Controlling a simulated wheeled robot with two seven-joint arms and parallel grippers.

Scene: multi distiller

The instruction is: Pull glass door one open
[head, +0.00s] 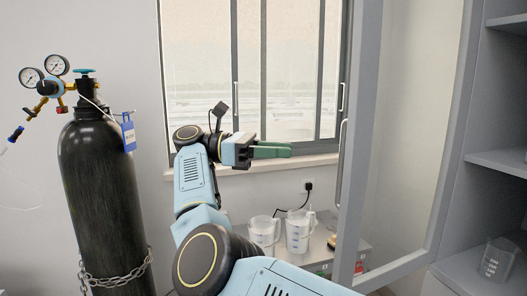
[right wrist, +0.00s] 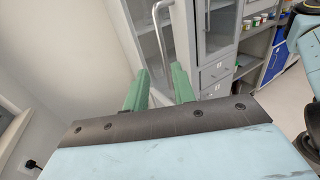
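Glass door one (head: 405,125) has a grey frame and a clear pane. In the head view it stands swung out from the grey cabinet, whose shelves show at the right. Its long metal handle (head: 341,160) is on the door's left edge. My right gripper (head: 288,149) has green fingers and points right toward the handle, a short way left of it. The right wrist view shows the fingers (right wrist: 159,88) apart with nothing between them, and the handle (right wrist: 163,40) beyond their tips. My left gripper is in neither view.
A black gas cylinder (head: 100,195) with gauges stands at the left. Measuring jugs (head: 297,232) stand low below the window, near the door's lower edge. A beaker (head: 497,262) sits on a cabinet shelf (head: 500,162). Drawers (right wrist: 216,72) show beyond the fingers.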

